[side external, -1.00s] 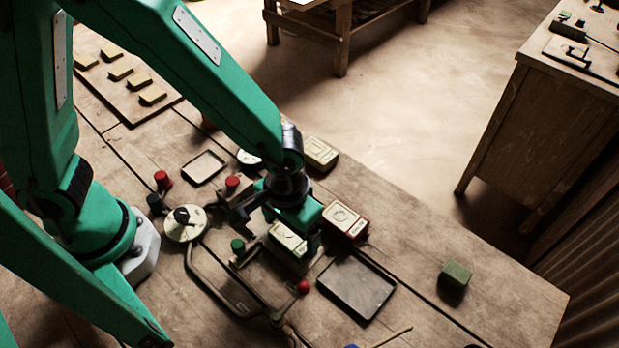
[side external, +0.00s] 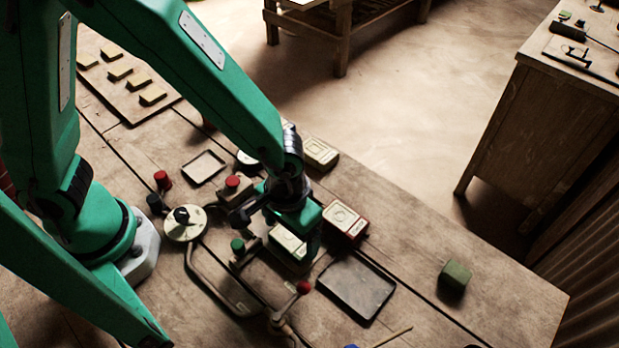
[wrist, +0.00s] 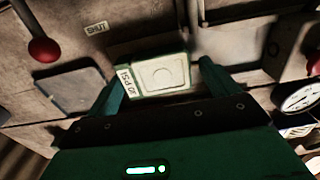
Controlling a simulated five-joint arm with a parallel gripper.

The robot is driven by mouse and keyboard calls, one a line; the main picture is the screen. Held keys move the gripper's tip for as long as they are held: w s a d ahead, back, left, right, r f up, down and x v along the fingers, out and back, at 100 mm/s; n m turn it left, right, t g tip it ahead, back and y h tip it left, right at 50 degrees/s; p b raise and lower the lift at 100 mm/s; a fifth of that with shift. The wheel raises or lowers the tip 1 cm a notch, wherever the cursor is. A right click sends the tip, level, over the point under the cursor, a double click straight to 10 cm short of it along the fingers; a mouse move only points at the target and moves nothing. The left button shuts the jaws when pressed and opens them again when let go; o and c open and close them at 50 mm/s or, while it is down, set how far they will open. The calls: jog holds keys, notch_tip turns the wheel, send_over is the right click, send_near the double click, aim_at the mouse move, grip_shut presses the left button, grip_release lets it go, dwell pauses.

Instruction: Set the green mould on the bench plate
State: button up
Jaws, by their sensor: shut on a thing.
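The green mould (side external: 288,242) has a pale top and green sides. It is between the fingers of my gripper (side external: 297,237), which is shut on it. A dark rectangular plate with a raised rim (side external: 355,287), likely the bench plate, lies empty just right of the mould. It also shows in the wrist view (wrist: 72,90).
A red mould (side external: 346,223) is close behind my gripper; a pale mould (side external: 320,153) is farther back. A red-ball lever (side external: 303,287) stands between press and plate. A green block (side external: 455,275) lies right.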

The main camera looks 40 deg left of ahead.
jog(key=o, duration=1)
jog(key=shift+r, duration=0.15)
jog(key=shift+r, duration=3.75)
jog(key=shift+w+a+r, duration=0.1)
jog(key=shift+a+r, duration=0.05)
jog(key=s+a+r+t, duration=0.1)
jog(key=a+r+t, duration=0.1)
jog(key=a+r, duration=0.5)
jog(key=s+a+r+t, duration=0.1)
jog(key=a+r+t, duration=0.2)
jog(key=a+r, duration=0.5)
jog(key=a, duration=0.7)
jog(key=shift+s+a+t, duration=0.3)
jog(key=shift+s, duration=0.1)
